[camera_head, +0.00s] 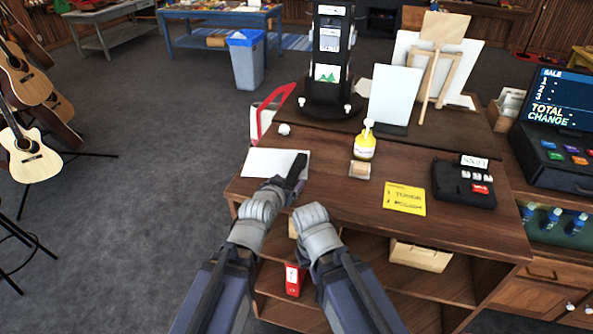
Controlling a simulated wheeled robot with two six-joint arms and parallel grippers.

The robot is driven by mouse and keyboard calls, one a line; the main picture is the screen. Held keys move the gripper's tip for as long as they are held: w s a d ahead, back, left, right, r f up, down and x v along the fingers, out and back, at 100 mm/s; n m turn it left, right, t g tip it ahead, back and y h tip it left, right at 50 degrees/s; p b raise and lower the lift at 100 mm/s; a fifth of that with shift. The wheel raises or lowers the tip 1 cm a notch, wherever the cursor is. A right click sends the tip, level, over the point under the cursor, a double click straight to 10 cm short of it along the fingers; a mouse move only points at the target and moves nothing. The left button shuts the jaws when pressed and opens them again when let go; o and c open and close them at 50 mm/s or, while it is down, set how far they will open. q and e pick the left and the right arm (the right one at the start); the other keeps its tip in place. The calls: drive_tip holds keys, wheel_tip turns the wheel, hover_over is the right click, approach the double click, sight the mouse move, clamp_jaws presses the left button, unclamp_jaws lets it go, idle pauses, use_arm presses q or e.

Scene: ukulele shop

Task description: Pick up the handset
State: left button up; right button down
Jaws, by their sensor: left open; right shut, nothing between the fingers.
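I cannot clearly make out a separate handset. A low black device (450,184) with a white label and white and red keys lies at the right of the wooden counter (335,198). My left gripper (294,172) is open, with its dark fingers over the right edge of a white sheet (262,163) at the counter's left. The fingers hide what is directly beneath them. My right gripper (312,210) is shut and empty by the counter's front edge, lower than the left one; its wrist mostly hides its fingers.
A tall black stand (329,80) and white boards (396,96) stand behind. A register (553,140) is at right. Guitars (30,157) stand left; grey floor is free.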

sight(294, 171)
use_arm(q)
drive_tip(key=shift+w+d+r, duration=0.15)
drive_tip(key=shift+w+d, duration=0.05)
drive_tip(key=shift+w, duration=0.25)
drive_tip(key=shift+b+x, duration=0.55)
drive_tip(key=shift+x, duration=0.7)
drive_tip(key=shift+a+b+x, duration=0.1)
drive_tip(key=shift+b+x, duration=0.4)
drive_tip(key=shift+x, duration=0.75)
drive_tip(key=shift+a+b+x, duration=0.15)
drive_tip(key=shift+b+x, duration=0.3)
drive_tip(key=shift+x, duration=0.85)
drive_tip(key=shift+r, duration=0.15)
drive_tip(key=shift+c, duration=0.5)
clamp_jaws()
